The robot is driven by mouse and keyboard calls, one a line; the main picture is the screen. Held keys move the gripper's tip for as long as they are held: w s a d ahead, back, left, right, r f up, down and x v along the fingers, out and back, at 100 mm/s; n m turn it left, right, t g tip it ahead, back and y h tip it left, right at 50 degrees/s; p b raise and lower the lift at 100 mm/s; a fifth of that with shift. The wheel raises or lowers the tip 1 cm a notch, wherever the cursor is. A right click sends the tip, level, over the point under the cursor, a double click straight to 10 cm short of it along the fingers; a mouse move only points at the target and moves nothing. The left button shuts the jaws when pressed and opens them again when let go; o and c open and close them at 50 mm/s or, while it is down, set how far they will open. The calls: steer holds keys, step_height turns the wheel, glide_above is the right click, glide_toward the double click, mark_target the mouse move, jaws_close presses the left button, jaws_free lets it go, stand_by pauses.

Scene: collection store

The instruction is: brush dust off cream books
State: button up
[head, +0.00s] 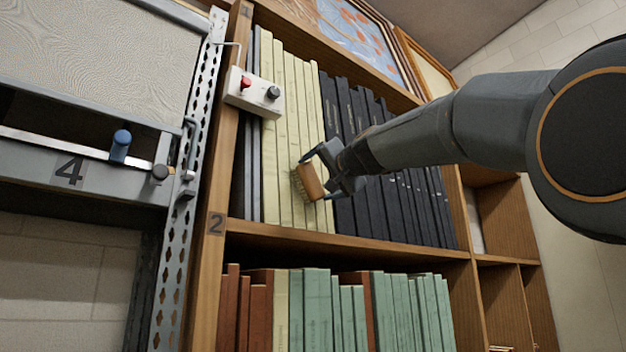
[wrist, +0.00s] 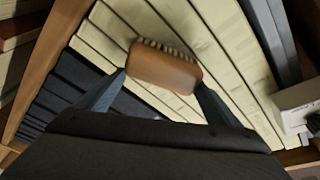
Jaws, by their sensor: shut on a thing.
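Several cream books (head: 285,150) stand upright on the upper shelf of a wooden bookcase, between grey and black books. They also show in the wrist view (wrist: 215,25). My gripper (head: 325,172) is shut on a brown wooden brush (head: 310,182) in front of the right-hand cream books. In the wrist view the brush (wrist: 164,69) sits between the two fingers, its pale bristles facing the cream spines. I cannot tell whether the bristles touch them. No dust is clear to see. The brush hides part of the spines.
Black books (head: 375,195) stand right of the cream ones. A white control box (head: 254,94) with red and black knobs juts out at the upper left. The shelf board (head: 340,245) runs below, with green and brown books underneath. A grey metal unit (head: 80,180) stands left.

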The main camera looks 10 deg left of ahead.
steer(key=shift+w+d, duration=0.1)
steer(key=shift+w, duration=0.1)
steer(key=shift+s+a+p, duration=0.5)
steer(key=shift+s+a, duration=0.7)
steer(key=shift+s, duration=0.25)
steer(key=shift+s+a+p, duration=0.45)
steer(key=shift+s+a, duration=0.75)
steer(key=shift+s, duration=0.2)
steer(key=shift+r, duration=0.3)
steer(key=shift+w+d, duration=0.1)
steer(key=shift+d, duration=0.05)
steer(key=shift+w+d+f+b, duration=0.1)
steer(key=shift+w+d+b, duration=0.55)
steer(key=shift+w+d, duration=0.3)
steer(key=shift+w+d+b, duration=0.65)
steer(key=shift+w+d, duration=0.05)
steer(key=shift+w, duration=0.35)
steer(key=shift+w+d, duration=0.6)
steer(key=shift+w, duration=0.15)
